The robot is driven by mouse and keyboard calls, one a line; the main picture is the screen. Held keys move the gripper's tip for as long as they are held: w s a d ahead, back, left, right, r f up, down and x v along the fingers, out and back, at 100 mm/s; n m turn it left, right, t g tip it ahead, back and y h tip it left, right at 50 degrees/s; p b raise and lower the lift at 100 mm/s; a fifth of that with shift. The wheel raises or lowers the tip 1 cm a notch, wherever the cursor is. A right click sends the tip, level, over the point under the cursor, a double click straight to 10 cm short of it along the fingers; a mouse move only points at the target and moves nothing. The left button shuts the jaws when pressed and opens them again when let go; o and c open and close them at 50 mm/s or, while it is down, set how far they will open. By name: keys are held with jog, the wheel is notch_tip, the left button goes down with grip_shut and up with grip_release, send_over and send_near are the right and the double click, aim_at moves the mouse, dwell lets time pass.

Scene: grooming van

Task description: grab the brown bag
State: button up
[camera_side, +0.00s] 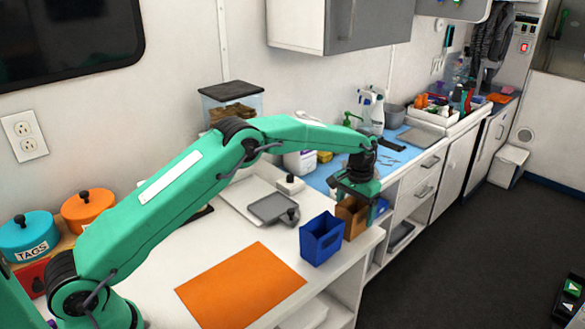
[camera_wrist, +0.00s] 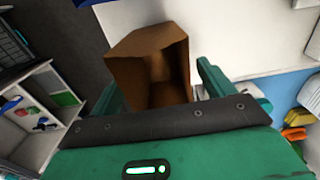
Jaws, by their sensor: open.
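The brown bag (camera_side: 351,216) is a small open-topped paper bag near the right edge of the white counter (camera_side: 190,250), just right of a blue bag. My gripper (camera_side: 357,192) is directly above it, pointing down, and covers part of its top in the side view. The fingers are apart, one on each side of the bag. I cannot tell whether either finger touches it.
The blue bag (camera_side: 321,240) stands close on the left of the brown bag. An orange mat (camera_side: 241,286) lies on the counter in front. A grey pad (camera_side: 270,208) and a white box (camera_side: 290,184) are behind. The counter's right edge is close, with dark floor (camera_side: 450,230) beyond.

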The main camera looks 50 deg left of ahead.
jog(key=shift+f, duration=0.75)
jog(key=c, duration=1.1)
